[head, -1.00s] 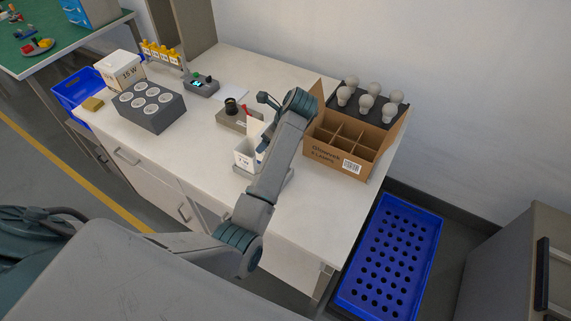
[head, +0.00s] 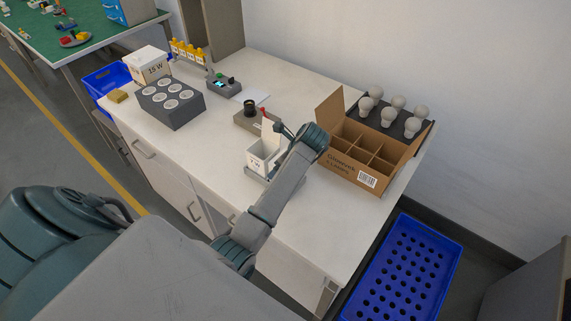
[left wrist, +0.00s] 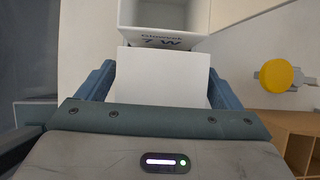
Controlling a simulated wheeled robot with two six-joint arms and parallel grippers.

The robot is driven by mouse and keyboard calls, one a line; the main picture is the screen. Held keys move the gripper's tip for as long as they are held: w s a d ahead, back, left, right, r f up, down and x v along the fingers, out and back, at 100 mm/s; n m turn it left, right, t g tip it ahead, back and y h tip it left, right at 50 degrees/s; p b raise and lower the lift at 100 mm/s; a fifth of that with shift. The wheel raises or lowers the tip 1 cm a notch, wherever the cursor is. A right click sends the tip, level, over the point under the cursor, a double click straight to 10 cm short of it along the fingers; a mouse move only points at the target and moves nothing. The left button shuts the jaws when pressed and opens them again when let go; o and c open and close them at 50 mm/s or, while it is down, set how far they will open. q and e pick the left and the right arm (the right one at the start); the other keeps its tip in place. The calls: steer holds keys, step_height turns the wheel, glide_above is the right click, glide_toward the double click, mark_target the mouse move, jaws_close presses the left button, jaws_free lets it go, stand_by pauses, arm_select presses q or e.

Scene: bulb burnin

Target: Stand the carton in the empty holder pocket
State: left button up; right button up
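The white carton (head: 258,162), marked 7 W, stands upright with its top open and a flap (head: 270,132) raised at its back. It stands at a low grey holder (head: 250,180); my arm hides part of the holder, and whether the carton's base is seated in a pocket cannot be told. In the left wrist view the carton's open top (left wrist: 163,15) is ahead, with a white panel (left wrist: 164,75) nearer. My right gripper is out of view.
A cardboard box (head: 352,168) with empty compartments stands right of my arm, before a dark rack of bulbs (head: 392,112). A grey fixture (head: 250,120) with a black cylinder is behind the carton. A dark block (head: 170,106) with round pockets stands left; white tabletop between is clear.

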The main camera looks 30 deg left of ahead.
arm_select(q)
steer(key=shift+o, duration=0.2)
steer(key=shift+s, duration=0.15)
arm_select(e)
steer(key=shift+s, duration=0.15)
arm_select(q)
steer(key=shift+d+r, duration=0.2)
steer(key=shift+r, duration=0.05)
steer(key=b+v, duration=0.3)
steer(key=v, duration=0.3)
steer(key=shift+d+r+b, duration=0.2)
steer(key=shift+r+b, duration=0.05)
steer(key=shift+b, duration=0.1)
steer(key=p+v, duration=0.3)
steer(key=v, duration=0.1)
steer(key=shift+r, duration=0.4)
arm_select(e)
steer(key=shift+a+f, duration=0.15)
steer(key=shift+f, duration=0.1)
